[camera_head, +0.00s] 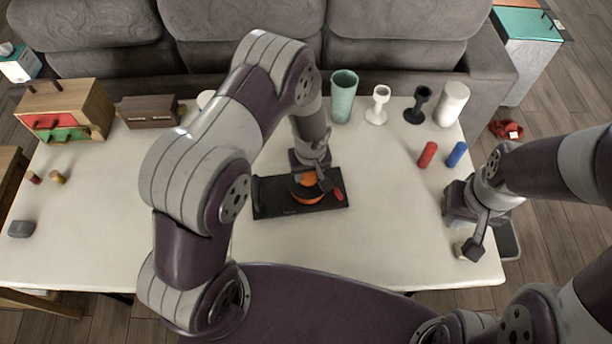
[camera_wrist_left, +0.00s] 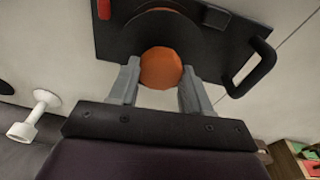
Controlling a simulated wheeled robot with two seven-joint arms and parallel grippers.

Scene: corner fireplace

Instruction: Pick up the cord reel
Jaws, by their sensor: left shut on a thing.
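A black tray with handles (camera_head: 270,207) lies on the white table; a red piece (camera_head: 338,194) is at its right end. A round orange and black thing, apparently the cord reel (camera_head: 303,197), sits on the tray. My left gripper (camera_head: 314,183) reaches down over it and partly hides it. In the left wrist view the orange knob (camera_wrist_left: 160,68) is between the two grey fingers of my left gripper (camera_wrist_left: 160,82), which is shut on it.
A green vase (camera_head: 343,97), white goblet (camera_head: 378,104), black goblet (camera_head: 418,104) and white cylinder (camera_head: 452,104) stand along the back. Red (camera_head: 427,154) and blue (camera_head: 457,154) cylinders are at right. A wooden box (camera_head: 64,109) is at back left. The table's front right is clear.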

